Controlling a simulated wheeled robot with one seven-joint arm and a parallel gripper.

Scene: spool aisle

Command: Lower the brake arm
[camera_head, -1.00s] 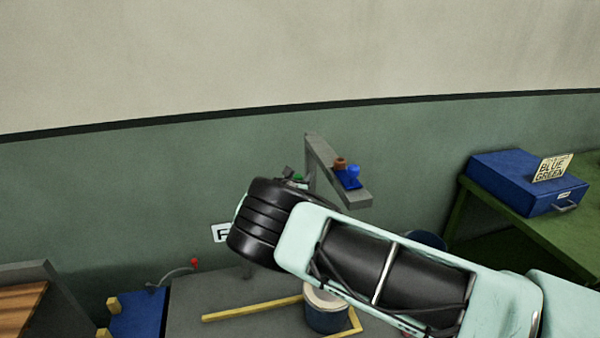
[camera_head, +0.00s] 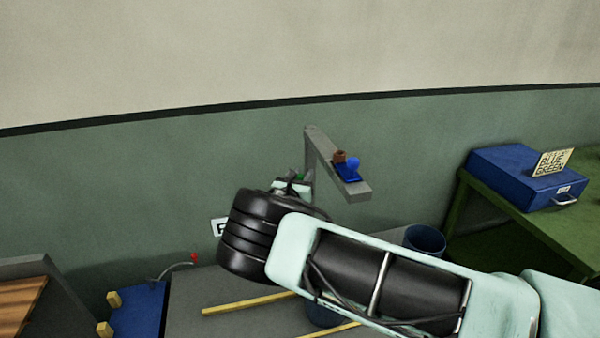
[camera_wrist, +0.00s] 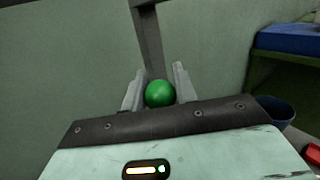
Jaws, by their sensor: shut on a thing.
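A green ball knob (camera_wrist: 160,93) sits between the two grey fingers of my gripper (camera_wrist: 154,90) in the wrist view, and the fingers are shut on it. A grey upright bar (camera_wrist: 149,45) stands right behind the knob. The brake arm's lever below the knob is hidden, so I cannot tell its angle. In the head view my gripper (camera_head: 296,180) shows only in part beyond my dark wrist, low beside the grey post. A bit of green shows there.
A blue case (camera_head: 515,180) lies on the green table (camera_head: 490,207) at right. A blue bucket (camera_head: 425,239) stands behind my forearm. Yellow strips (camera_head: 250,303) mark the grey surface.

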